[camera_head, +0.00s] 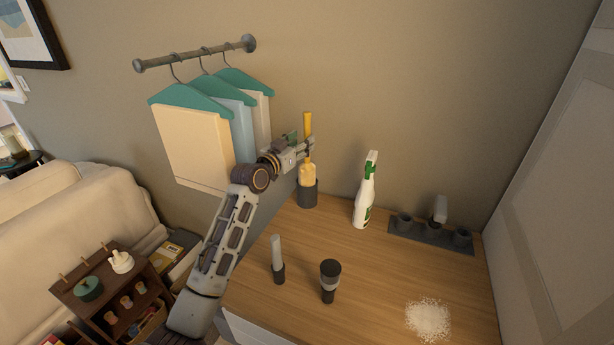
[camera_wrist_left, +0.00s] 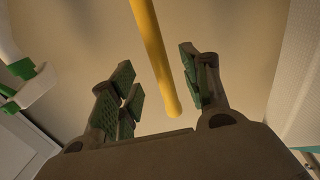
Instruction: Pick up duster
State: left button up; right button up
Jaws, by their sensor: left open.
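The duster has a yellow handle (camera_head: 308,124) and a paler yellow head (camera_head: 307,174). It stands upright in a dark cup (camera_head: 307,194) at the back left of the wooden cabinet top; the cup hides its lower end. My left gripper (camera_head: 304,147) is at the handle, above the head. In the left wrist view, the yellow handle (camera_wrist_left: 156,58) passes between the open green-padded fingers (camera_wrist_left: 160,90), closer to the right-hand finger. I cannot tell whether it touches. My right gripper is not in view.
A spray bottle (camera_head: 364,195) stands right of the cup, with a dark holder (camera_head: 432,236) beyond it. Two small upright tools (camera_head: 278,262) (camera_head: 329,281) and white grains (camera_head: 428,319) are nearer the front. Hanging clothes (camera_head: 196,145) are close left of my gripper.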

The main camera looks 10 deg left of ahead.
pick_arm(q)
jog(key=shift+w+d+r, duration=0.1)
jog(key=shift+w+d, duration=0.15)
jog(key=shift+w, duration=0.45)
jog(key=shift+p+x, duration=0.3)
jog(key=shift+x, duration=1.1)
jog(key=shift+c, duration=0.7)
jog(key=c, duration=0.5)
grip_shut()
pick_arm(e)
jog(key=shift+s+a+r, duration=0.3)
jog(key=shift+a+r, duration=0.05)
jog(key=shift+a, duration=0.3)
